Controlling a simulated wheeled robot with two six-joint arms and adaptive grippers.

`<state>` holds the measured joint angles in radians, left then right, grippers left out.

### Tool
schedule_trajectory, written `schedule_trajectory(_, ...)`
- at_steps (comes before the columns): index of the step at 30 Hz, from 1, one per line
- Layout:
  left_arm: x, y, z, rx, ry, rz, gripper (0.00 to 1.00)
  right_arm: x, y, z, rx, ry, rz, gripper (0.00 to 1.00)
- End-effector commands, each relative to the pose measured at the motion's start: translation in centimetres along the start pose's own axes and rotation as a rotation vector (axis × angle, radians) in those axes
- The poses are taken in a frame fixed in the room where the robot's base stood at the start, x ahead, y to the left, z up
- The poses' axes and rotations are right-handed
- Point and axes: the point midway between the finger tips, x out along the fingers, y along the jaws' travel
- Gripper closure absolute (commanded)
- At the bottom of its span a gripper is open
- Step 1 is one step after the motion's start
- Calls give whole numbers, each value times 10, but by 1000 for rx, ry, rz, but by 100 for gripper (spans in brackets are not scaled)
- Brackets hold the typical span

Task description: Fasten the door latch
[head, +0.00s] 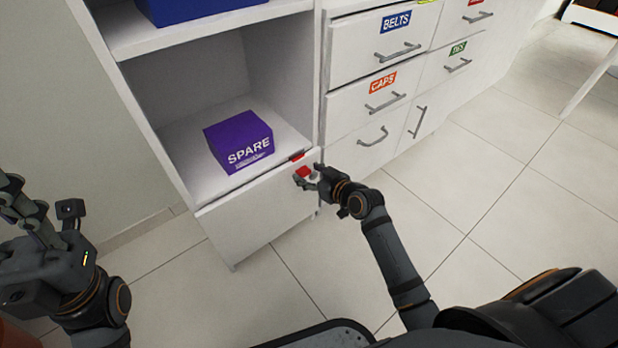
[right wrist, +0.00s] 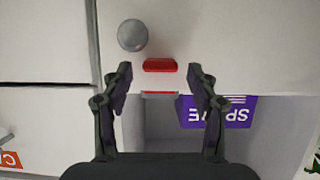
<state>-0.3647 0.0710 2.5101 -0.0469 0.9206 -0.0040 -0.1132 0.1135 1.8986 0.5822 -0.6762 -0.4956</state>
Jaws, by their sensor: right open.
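The white lower door (head: 255,218) lies below the open compartment and looks closed or nearly so. A red latch piece (head: 302,171) sits at its upper right; in the right wrist view it is a red bar (right wrist: 160,65). A second red piece (head: 297,156) is at the compartment's edge just above, seen as a thin red and grey strip (right wrist: 160,94). My right gripper (right wrist: 160,72) is open, with one finger on each side of the red bar; contact cannot be told. My left gripper (head: 22,205) is at the far left, away from the door; its opening is unclear.
A round grey knob (right wrist: 132,35) is beside the latch. A purple SPARE box (head: 240,142) stands in the compartment. Drawers with grey handles (head: 397,52) are to the right of the latch. The tiled floor (head: 470,220) is clear.

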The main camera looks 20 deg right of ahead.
Motion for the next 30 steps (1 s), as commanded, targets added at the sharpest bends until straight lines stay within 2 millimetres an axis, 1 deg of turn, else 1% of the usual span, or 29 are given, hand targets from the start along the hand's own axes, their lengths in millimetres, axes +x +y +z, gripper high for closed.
schedule_trajectory(3, -2, 0, 0, 2, 0, 1, 60, 4, 0, 0, 0, -1, 0, 41)
schedule_trajectory(9, -1, 0, 0, 2, 0, 1, 60, 4, 0, 0, -1, -1, 0, 41)
schedule_trajectory(21, -1, 0, 0, 2, 0, -1, 60, 4, 0, 0, -1, -1, 0, 95)
schedule_trajectory(24, -4, 0, 0, 2, 0, -1, 60, 5, 0, 2, -1, 4, 0, 95)
schedule_trajectory(28, -19, 3, 2, 8, 0, 5, 60, 8, 0, 8, -1, 48, -2, 95)
schedule_trajectory(30, -24, 4, 3, 13, -4, 6, 60, 9, 0, 7, -2, 75, -1, 95)
